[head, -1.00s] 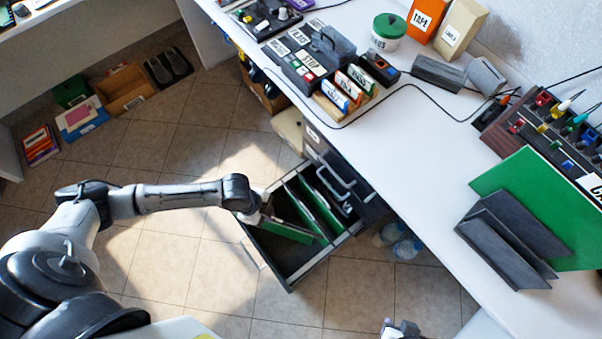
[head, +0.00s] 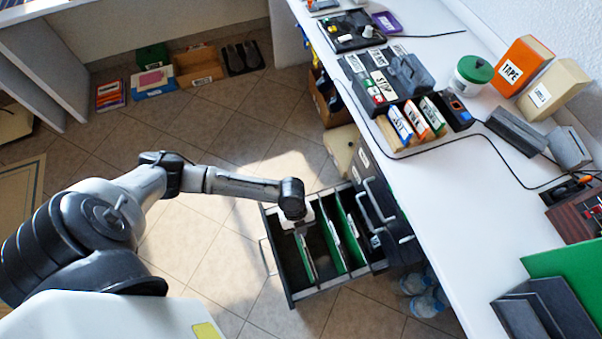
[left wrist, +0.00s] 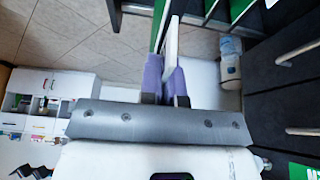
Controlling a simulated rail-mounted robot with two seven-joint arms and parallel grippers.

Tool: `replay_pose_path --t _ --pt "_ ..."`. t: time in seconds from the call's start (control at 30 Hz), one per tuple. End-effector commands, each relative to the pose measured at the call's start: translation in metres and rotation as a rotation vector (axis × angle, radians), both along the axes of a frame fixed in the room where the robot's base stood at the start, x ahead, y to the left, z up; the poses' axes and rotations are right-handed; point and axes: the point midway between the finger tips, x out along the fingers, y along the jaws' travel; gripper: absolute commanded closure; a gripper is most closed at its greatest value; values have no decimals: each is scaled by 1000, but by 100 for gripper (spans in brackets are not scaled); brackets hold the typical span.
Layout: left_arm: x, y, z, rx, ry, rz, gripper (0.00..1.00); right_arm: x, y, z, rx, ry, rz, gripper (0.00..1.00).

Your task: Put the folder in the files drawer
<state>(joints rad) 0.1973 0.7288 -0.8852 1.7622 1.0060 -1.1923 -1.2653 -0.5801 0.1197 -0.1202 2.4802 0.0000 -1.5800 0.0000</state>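The files drawer (head: 292,296) is pulled open under the desk, with thin dividers across it. Green folders with white edges (head: 333,245) stand upright in its middle and right parts. My left gripper (head: 301,229) is over the left part of the drawer, at the upper end of a green and white folder (head: 308,258). This folder hangs nearly upright, its lower part inside the drawer; whether it touches the bottom is hidden. In the left wrist view, the purple fingers (left wrist: 166,80) are closed on the folder's pale edge (left wrist: 171,40). My right gripper is out of view.
The white desk (head: 440,180) overhangs the drawer's right side. Drawer handles (head: 378,198) stick out beside it. Water bottles (head: 425,300) stand on the floor to the right. Dividers and standing folders are close to the held folder.

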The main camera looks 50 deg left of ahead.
Motion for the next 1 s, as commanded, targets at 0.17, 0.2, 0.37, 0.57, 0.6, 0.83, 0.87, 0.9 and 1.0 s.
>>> replay_pose_path --t 0.17,0.2,0.37,0.57,0.6,0.83,0.87,0.9,1.0 --pt "0 0 -54 0 3 3 100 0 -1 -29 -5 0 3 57" --pt "0 0 -65 0 3 3 100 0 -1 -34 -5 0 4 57" --pt "0 0 -105 1 1 4 100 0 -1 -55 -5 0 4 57" --pt "0 0 -144 0 0 2 100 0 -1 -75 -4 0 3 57" --pt "0 0 -149 0 0 2 100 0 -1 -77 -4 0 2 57" --pt "0 1 -164 1 -1 3 100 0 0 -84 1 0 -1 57" --pt "0 1 -164 0 -2 2 100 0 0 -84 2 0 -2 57" --pt "0 0 -165 0 -2 2 100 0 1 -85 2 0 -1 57" --pt "0 0 -171 0 -1 1 100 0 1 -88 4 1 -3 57"
